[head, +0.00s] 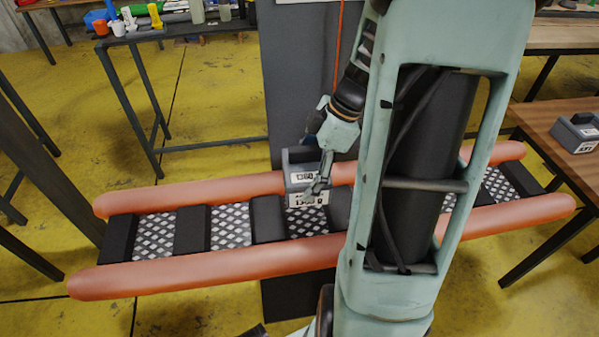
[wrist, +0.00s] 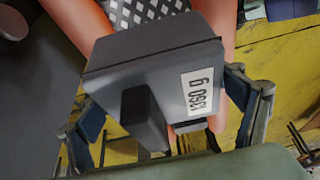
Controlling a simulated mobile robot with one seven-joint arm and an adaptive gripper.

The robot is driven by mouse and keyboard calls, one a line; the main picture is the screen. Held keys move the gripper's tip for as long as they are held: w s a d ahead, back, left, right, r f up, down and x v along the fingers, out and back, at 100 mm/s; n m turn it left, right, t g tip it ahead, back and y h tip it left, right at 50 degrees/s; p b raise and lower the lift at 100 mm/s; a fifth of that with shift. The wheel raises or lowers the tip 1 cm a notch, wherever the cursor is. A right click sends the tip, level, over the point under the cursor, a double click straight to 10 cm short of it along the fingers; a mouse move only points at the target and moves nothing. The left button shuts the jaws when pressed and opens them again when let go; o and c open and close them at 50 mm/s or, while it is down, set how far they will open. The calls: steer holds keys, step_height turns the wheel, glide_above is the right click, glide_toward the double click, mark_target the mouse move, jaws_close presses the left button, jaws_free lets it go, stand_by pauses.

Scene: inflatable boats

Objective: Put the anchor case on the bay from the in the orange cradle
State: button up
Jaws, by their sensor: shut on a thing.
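The grey anchor case (head: 299,158) has a raised handle and white labels. The orange cradle (head: 200,278) is two long orange tubes with checker-plate bays between dark dividers. The case is over a middle bay (head: 306,226), overlapping the far tube in the picture. I cannot tell whether it touches the bay.
A similar grey case (head: 575,133) sits on a wooden table (head: 565,165) at the right. A bench with bottles and colored items (head: 150,25) stands at the back left. A dark post (head: 45,135) rises at the left. Yellow floor (head: 215,95) shows between them.

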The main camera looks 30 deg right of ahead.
steer(key=shift+d+f+n, duration=0.15)
steer(key=shift+f+n, duration=0.15)
steer(key=shift+n, duration=0.1)
steer(key=shift+f+b, duration=0.15)
steer(key=shift+b, duration=0.15)
steer(key=shift+f+b, duration=1.8)
steer(key=shift+f, duration=1.6)
steer(key=shift+f+b, duration=2.25)
steer(key=shift+b, duration=0.2)
